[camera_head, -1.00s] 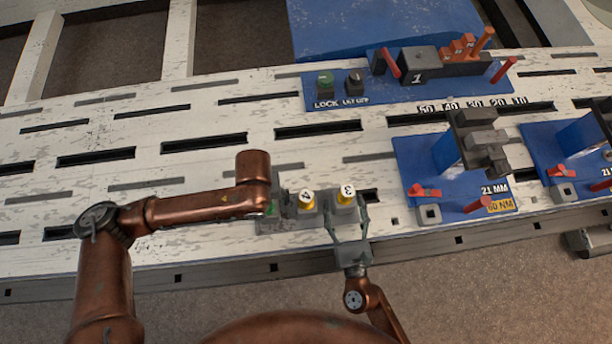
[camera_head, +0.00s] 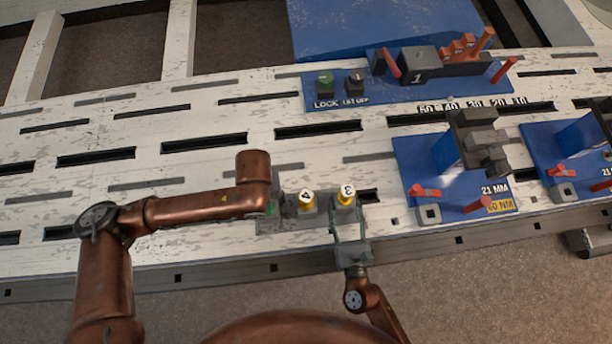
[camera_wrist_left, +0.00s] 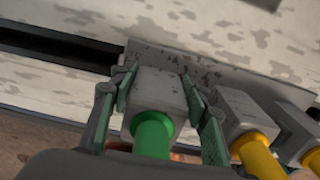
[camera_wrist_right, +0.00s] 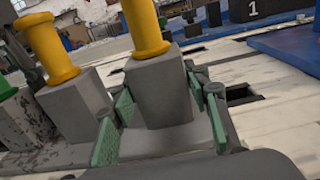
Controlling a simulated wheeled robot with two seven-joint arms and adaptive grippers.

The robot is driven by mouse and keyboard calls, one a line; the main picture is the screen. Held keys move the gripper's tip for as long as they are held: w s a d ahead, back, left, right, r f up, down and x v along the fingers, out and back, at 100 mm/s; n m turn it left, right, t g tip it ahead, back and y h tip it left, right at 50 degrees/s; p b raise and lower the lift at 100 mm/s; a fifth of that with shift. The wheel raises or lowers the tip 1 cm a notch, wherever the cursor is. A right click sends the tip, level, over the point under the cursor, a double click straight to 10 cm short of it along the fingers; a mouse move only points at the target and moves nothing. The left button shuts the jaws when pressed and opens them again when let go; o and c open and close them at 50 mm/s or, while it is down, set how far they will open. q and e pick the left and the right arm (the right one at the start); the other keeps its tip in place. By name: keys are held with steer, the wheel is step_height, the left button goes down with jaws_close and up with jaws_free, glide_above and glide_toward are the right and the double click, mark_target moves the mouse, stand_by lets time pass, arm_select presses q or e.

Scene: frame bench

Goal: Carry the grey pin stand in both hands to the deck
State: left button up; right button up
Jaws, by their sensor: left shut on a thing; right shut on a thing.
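The grey pin stand (camera_head: 307,213) sits near the front edge of the white slotted bench. It has a row of grey blocks with upright pins: a green one (camera_wrist_left: 152,133) and yellow ones (camera_head: 346,195) marked 4 and 3. My left gripper (camera_wrist_left: 158,92) is shut on the end block under the green pin; in the head view my left arm mostly hides this end. My right gripper (camera_wrist_right: 162,108) is shut on the opposite end block, under the yellow pin marked 3. I cannot tell for sure which surface is the deck.
A blue plate with green and black knobs (camera_head: 326,84) and a fixture marked 1 (camera_head: 420,66) lies behind the stand. Blue fixtures with red handles (camera_head: 425,191) stand to the right. The slotted bench (camera_head: 200,120) is clear behind and left of the stand.

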arm_select(q)
jaws_close()
arm_select(e)
jaws_close()
